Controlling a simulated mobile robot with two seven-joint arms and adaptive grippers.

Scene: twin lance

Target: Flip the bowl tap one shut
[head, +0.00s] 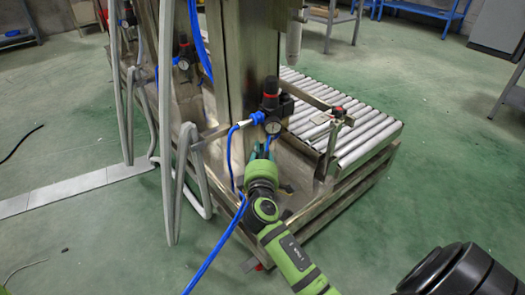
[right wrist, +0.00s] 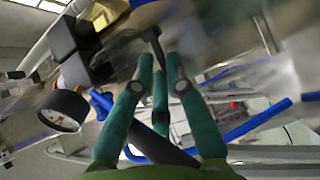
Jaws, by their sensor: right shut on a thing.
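An air regulator unit (head: 270,103) with a red-topped black knob and a round gauge (head: 273,127) is fixed to the steel column. My right gripper (head: 262,150) is just below it, close against the column. In the right wrist view its green fingers (right wrist: 160,62) close around the lower end of a thin dark lever (right wrist: 154,38), which looks like the bowl tap. The lever runs up towards a black fitting. The gauge (right wrist: 64,110) is at the left there. The tap is hidden by the gripper in the head view, and its angle is hard to tell.
Blue hoses (head: 222,240) hang beside my right arm, and one (right wrist: 250,122) passes behind the fingers. A steel column (head: 250,50) stands behind the gripper. A roller conveyor (head: 360,125) is to the right. A second regulator (head: 184,55) is further left. Green floor is open in front.

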